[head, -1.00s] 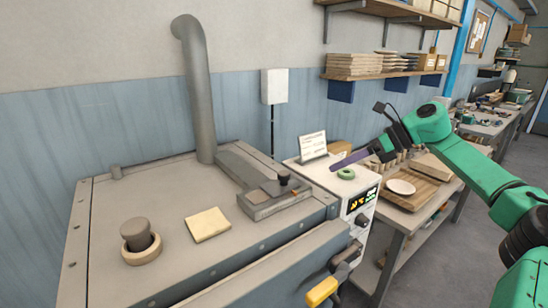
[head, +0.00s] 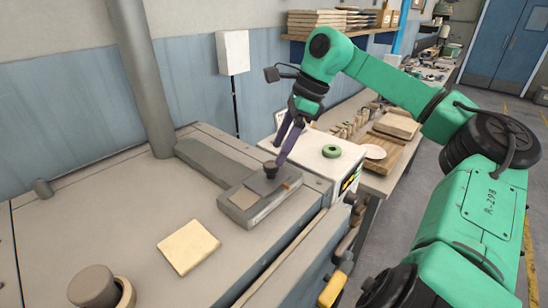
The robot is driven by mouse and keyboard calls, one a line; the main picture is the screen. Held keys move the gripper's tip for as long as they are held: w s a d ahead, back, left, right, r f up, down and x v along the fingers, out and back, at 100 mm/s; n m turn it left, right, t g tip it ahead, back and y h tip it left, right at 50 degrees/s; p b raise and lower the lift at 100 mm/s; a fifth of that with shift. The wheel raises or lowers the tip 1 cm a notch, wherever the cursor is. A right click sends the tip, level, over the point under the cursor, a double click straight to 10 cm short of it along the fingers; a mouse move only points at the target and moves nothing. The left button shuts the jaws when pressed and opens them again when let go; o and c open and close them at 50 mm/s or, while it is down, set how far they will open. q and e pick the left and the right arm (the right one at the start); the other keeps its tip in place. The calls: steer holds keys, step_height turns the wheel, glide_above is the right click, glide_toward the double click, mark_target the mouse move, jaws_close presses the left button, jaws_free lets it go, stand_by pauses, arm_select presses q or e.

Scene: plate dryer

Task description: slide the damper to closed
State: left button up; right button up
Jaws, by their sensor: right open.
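The damper is a flat grey slide plate (head: 262,183) with a dark knob (head: 270,168) on top. It sits in a raised grey housing (head: 240,207) on the dryer's top, beside the pipe's duct. An orange mark shows on the housing near the plate's right end. My right gripper (head: 280,156) is open, its purple fingers pointing down at the knob from behind and to the right. The fingertips are at or very close to the knob; I cannot tell whether they touch it. My left gripper is not in view.
A beige pad (head: 188,247) and a round grey knob (head: 95,287) lie on the dryer top. A white control box (head: 328,165) with a green ring (head: 331,151) stands to the right. A yellow handle (head: 332,289) is at the front. The grey pipe (head: 142,80) rises behind.

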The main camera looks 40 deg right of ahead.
mark_target(271, 164)
steer(key=x, duration=0.3)
steer(key=shift+w+a+f, duration=0.1)
steer(key=shift+w+f, duration=0.05)
steer(key=shift+w, duration=0.3)
steer(key=shift+a+f, duration=0.1)
steer(key=shift+f, duration=0.25)
steer(key=shift+s, duration=0.25)
steer(key=shift+c, duration=0.4)
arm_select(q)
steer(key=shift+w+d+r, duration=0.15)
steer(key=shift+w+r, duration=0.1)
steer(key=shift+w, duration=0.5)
arm_select(e)
jaws_close()
